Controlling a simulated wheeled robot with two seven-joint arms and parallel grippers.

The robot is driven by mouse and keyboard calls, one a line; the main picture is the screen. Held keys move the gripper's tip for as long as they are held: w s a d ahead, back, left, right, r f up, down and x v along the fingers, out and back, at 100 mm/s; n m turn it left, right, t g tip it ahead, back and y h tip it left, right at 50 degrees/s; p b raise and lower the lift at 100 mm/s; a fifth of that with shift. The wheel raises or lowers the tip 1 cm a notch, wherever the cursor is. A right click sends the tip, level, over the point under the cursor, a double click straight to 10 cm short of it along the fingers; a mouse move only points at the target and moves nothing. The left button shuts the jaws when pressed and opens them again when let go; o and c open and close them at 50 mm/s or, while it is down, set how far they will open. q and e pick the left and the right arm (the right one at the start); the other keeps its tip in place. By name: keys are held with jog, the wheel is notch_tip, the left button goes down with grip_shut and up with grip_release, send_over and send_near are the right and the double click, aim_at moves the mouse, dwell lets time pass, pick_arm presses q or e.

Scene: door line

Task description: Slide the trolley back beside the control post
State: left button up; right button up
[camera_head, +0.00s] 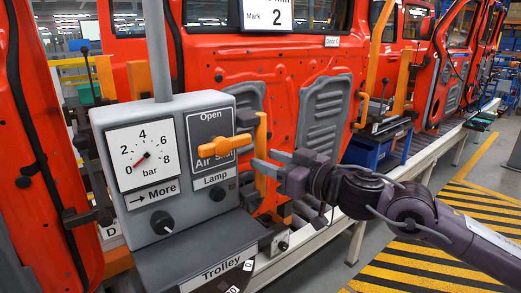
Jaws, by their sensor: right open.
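I cannot tell for sure which part is the trolley itself. My right gripper (263,162) is open and appears empty, just right of the lever's end; contact cannot be told. My left gripper is not in view.
Red vehicle doors (283,60) line the back along a pale rail (330,220). Orange upright fixtures (372,70) and a blue box (370,151) stand beyond my right arm. Yellow-black floor stripes (430,268) are at the lower right.

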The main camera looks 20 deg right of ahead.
jog(key=shift+p+x, duration=0.45)
jog(key=shift+x, duration=1.05)
jog(key=shift+s, duration=0.1)
grip_shut()
